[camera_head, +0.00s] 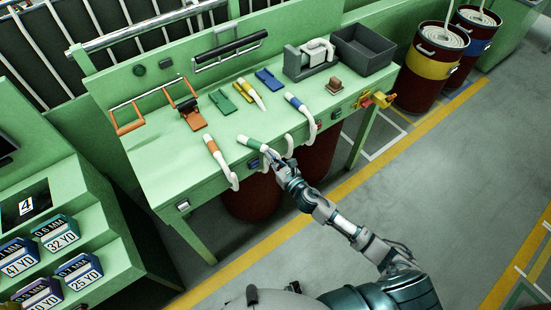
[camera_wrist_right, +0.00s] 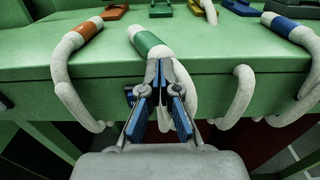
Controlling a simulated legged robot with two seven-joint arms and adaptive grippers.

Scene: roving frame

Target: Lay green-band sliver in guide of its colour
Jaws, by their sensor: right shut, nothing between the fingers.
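The green-band sliver (camera_head: 252,143) is a white soft rope with a green band, lying at the table's front edge. Its band also shows in the right wrist view (camera_wrist_right: 148,42), and its white tail hangs over the edge, partly behind my gripper. My right gripper (camera_head: 275,157) is shut and empty just in front of that sliver; its blue-padded fingers (camera_wrist_right: 160,84) overlap the tail in the right wrist view, and contact cannot be told. The green guide (camera_head: 222,101) lies further back on the table and looks empty. My left gripper is not in view.
The orange-band sliver (camera_head: 211,143) lies left and the blue-band sliver (camera_head: 298,103) right on the green table (camera_head: 165,150). Orange (camera_head: 188,108), yellow (camera_head: 241,91) and blue (camera_head: 268,79) guides flank the green one. A yellow-banded sliver (camera_head: 256,99) lies at the yellow guide.

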